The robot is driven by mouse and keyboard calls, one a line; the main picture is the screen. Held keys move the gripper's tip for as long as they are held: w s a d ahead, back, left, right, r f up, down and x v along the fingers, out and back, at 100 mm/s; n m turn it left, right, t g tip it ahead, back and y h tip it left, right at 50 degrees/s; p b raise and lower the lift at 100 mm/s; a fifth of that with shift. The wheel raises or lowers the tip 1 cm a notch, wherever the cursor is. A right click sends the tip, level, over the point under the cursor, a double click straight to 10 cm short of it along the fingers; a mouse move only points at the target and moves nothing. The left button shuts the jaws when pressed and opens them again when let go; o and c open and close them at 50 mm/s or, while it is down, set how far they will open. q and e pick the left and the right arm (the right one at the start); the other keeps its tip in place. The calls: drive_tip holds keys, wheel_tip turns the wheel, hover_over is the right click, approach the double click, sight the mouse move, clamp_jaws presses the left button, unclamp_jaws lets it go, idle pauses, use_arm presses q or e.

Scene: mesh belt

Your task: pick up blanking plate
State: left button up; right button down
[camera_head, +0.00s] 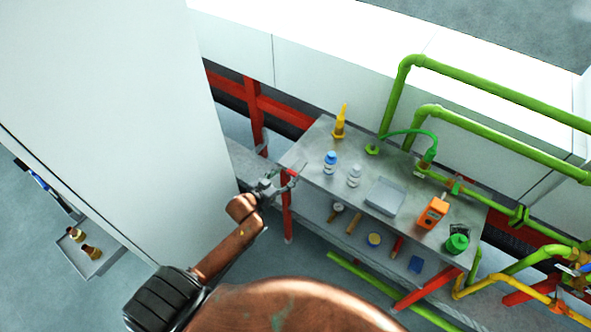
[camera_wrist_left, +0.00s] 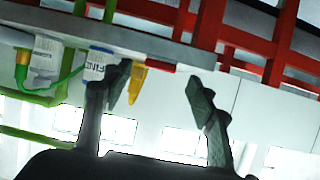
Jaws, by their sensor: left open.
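I cannot pick out a blanking plate with certainty. A flat grey square piece (camera_head: 385,196), which could be a plate or a shallow tray, lies on the middle of the metal table (camera_head: 330,137). My left gripper (camera_head: 294,178) is open and empty at the table's left end, apart from the grey piece. In the left wrist view its two fingers (camera_wrist_left: 160,88) stand wide apart with nothing held between them. The grey piece does not show clearly in that view. My right gripper is not in view.
The table also bears a yellow pointed bottle (camera_head: 340,122), a blue-capped bottle (camera_head: 330,163), a white bottle (camera_head: 354,176), an orange device (camera_head: 432,213) and a green container (camera_head: 456,244). Green pipes (camera_head: 480,95) run behind it. A tall white panel (camera_head: 120,110) stands left.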

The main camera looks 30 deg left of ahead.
sight(291, 173)
use_arm(q)
drive_tip(key=x, duration=0.3)
drive_tip(key=shift+w+f, duration=0.1)
drive_tip(key=shift+w, duration=0.15)
drive_tip(key=c, duration=1.2)
drive_tip(key=shift+c, duration=0.8)
